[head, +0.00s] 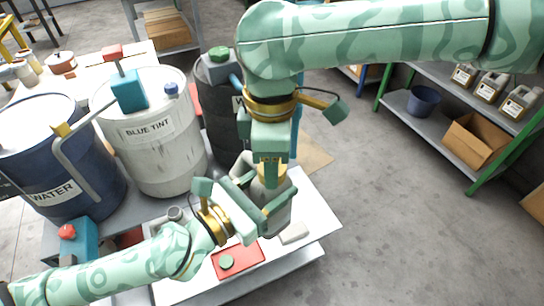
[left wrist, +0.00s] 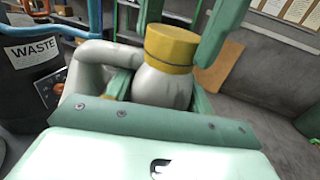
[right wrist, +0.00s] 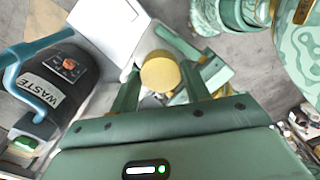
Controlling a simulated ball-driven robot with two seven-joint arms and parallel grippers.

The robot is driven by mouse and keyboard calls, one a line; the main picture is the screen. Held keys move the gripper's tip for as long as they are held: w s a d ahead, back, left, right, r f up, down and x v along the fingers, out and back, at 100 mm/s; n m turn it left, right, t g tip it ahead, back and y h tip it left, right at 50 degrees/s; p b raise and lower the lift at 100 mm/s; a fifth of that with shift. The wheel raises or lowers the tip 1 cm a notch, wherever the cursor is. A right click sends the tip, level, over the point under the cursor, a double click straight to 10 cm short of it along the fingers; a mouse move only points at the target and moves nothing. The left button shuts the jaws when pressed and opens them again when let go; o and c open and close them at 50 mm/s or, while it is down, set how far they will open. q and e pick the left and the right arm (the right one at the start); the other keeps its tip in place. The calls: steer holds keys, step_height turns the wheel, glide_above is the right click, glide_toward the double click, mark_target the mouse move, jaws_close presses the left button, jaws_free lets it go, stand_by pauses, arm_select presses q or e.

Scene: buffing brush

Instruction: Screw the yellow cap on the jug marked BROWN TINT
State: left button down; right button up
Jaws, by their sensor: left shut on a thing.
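A pale grey jug (head: 277,217) stands at the worktop in the head view, partly hidden by my grippers. In the left wrist view the jug (left wrist: 160,88) shows upright with its handle on the left; no label on it is readable. The yellow cap (left wrist: 172,48) sits on top of its neck; whether it is threaded on I cannot tell. My left gripper (head: 262,203) is shut on the jug's body from the side. My right gripper (head: 270,172) points down over it, fingers open on both sides of the yellow cap (right wrist: 160,74), with little clearance.
Drums marked WATER (head: 52,191), BLUE TINT (head: 165,155) and WASTE (right wrist: 45,90) stand close by. A red tray (head: 250,262) with a green disc (head: 226,262) and a small pale block (head: 294,233) lie on the white worktop (head: 318,226). Floor to the right is clear before the shelf (head: 440,135).

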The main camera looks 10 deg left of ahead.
arm_select(q)
steer(key=shift+r, duration=0.1)
arm_select(e)
steer(key=o, duration=0.3)
step_height(320, 180, up, 12)
stand_by(0.4)
steer(key=shift+w+a, duration=0.1)
stand_by(0.4)
